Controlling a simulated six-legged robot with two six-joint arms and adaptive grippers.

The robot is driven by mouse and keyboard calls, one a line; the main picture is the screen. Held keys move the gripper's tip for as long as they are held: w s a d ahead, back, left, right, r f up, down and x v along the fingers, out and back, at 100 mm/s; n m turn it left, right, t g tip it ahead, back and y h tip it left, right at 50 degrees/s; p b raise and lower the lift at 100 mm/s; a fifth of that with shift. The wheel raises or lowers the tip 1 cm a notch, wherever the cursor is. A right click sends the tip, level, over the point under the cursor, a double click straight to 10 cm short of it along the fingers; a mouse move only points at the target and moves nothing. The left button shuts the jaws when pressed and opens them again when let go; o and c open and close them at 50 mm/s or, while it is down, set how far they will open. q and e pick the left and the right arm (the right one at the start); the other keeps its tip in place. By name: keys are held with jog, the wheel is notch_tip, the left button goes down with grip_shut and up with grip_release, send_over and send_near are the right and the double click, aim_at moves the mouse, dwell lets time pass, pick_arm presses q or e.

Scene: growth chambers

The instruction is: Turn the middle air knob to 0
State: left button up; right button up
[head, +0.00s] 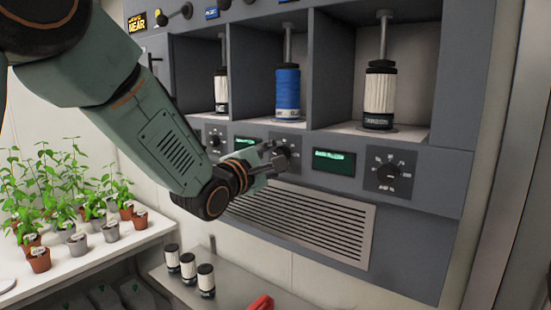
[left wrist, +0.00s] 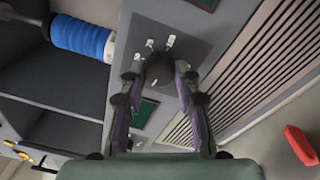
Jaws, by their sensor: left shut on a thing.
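The middle air knob (left wrist: 158,72) is a dark round knob on a grey panel, with pale scale marks beside it in the left wrist view. In the head view the middle knob's dial (head: 290,150) is partly covered by my gripper. My left gripper (head: 272,158) is at the knob, its fingers shut on it; in the left wrist view the fingers (left wrist: 160,78) lie on both sides of the knob. The number the knob points to cannot be read. My right gripper is not in view.
A right knob (head: 389,172) and a left knob (head: 215,140) flank the middle one, with green displays (head: 334,160) between. Above stand canisters, one blue (head: 287,92). A vent grille (head: 300,222) lies below. Potted seedlings (head: 75,240) and canisters (head: 188,268) stand lower left.

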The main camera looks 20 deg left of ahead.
pick_arm(q)
jog(key=shift+s+f+n, duration=0.1)
jog(key=shift+f+n, duration=0.2)
jog(key=shift+n, duration=0.8)
jog(key=o, duration=1.1)
jog(key=shift+s+r, duration=0.1)
jog(key=shift+r, duration=0.1)
jog(key=shift+o, duration=0.2)
jog(key=shift+r, duration=0.1)
